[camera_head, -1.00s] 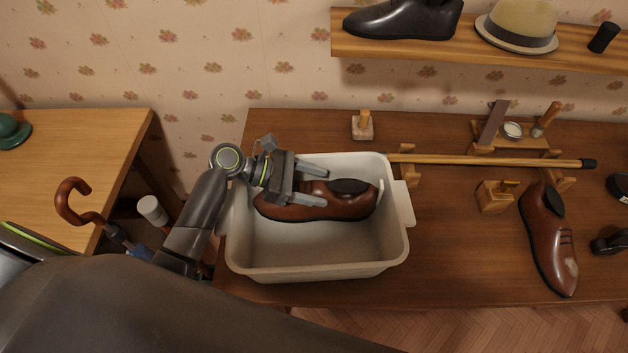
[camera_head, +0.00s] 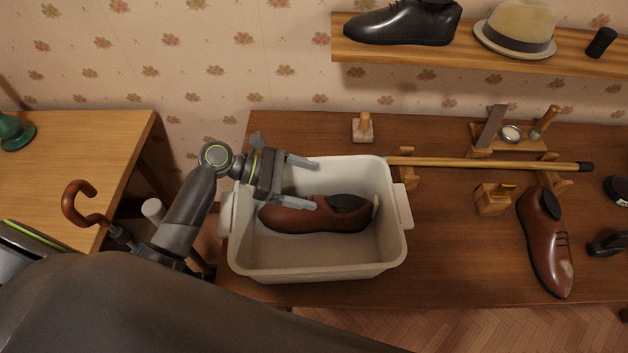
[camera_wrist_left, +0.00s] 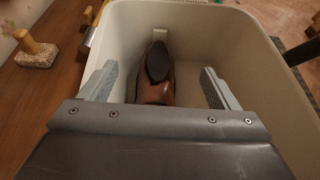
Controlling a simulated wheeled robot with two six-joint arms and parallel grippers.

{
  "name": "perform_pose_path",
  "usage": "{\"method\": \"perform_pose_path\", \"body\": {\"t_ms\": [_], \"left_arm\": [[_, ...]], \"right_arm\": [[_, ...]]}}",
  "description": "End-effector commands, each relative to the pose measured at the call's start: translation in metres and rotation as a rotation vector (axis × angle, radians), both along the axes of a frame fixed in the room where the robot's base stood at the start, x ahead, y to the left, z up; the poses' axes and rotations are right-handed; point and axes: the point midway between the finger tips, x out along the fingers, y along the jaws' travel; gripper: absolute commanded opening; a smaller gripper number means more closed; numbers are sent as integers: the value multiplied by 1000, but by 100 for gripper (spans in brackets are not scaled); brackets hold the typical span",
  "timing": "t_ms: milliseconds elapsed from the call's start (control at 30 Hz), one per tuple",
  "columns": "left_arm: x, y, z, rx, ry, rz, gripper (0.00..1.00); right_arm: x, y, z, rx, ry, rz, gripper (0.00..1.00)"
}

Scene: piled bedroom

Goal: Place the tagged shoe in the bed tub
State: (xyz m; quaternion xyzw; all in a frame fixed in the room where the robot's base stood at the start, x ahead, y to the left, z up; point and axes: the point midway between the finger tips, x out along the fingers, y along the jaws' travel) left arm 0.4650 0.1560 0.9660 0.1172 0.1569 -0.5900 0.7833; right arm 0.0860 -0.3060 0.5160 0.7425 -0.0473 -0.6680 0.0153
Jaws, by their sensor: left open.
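A brown leather shoe (camera_head: 300,219) with a dark opening lies inside the pale tub (camera_head: 402,244) on the wooden table. A small white piece, possibly its tag, shows at the shoe's far end in the left wrist view (camera_wrist_left: 159,34). In the left wrist view the fingers (camera_wrist_left: 160,74) stand apart on either side of the shoe (camera_wrist_left: 157,84), with visible gaps. The shoe's near end is hidden there by my gripper body. My right gripper is not in view.
A second brown shoe (camera_head: 547,245) lies at the table's right. A cane (camera_head: 480,163) rests on wooden stands right of the tub. A shelf (camera_head: 400,50) holds a black shoe and hat.

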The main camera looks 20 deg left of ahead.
Motion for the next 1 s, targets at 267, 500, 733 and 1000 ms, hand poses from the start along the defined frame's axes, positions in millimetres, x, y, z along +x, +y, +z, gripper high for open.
{"method": "perform_pose_path", "body": {"t_ms": [267, 500, 733, 1000], "left_arm": [[-12, 44, 25, 3, 3, 2, 83], [-21, 74, 35, 2, 1, 1, 83], [-24, 85, 37, 0, -1, 1, 83], [-24, 85, 37, -1, -2, 1, 83]], "right_arm": [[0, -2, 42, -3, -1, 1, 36], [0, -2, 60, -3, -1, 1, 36], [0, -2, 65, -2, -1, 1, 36], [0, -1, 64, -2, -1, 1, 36]]}}
